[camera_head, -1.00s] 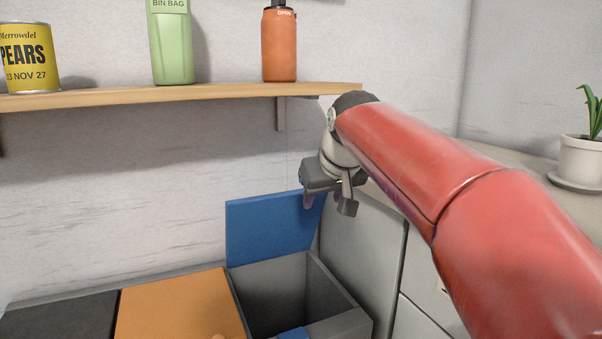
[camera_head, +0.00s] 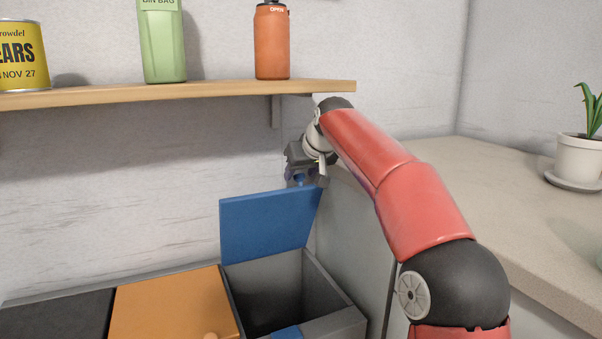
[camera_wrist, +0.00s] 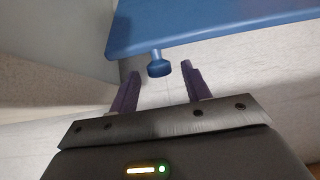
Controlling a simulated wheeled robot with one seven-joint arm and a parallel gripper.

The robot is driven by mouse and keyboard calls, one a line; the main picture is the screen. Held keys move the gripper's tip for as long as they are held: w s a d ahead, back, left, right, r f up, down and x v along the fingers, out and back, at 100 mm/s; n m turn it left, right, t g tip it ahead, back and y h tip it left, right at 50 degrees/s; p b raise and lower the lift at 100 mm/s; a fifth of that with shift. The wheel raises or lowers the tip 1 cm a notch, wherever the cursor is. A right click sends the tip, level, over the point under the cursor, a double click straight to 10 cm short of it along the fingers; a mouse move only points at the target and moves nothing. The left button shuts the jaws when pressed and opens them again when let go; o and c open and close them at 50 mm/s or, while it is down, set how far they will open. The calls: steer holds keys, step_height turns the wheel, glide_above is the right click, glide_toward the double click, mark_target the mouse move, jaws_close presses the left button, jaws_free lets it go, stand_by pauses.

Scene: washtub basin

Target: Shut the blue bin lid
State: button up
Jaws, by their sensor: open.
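The blue bin lid (camera_head: 265,225) stands open and nearly upright behind the grey open bin (camera_head: 342,298). In the wrist view the lid (camera_wrist: 215,22) crosses the top, and a small blue knob (camera_wrist: 158,69) sticks out from it. My gripper (camera_head: 309,182) is at the lid's top right corner in the head view. In the wrist view my gripper (camera_wrist: 160,76) is open, with its purple fingers spread either side of the knob near their tips. I cannot tell whether either finger touches it. In the head view my gripper partly hides that corner.
An orange lid (camera_head: 172,305) and a black lid (camera_head: 55,318) lie flat to the left. Above is a wooden shelf (camera_head: 180,93) with a can, a green bin bag container and an orange bottle. A counter (camera_head: 480,190) with a potted plant (camera_head: 580,155) stands at right.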

steer(key=shift+w+a+f, duration=0.1)
steer(key=shift+w+f, duration=0.1)
steer(key=shift+f, duration=0.05)
jaws_close()
steer(key=shift+f, duration=0.1)
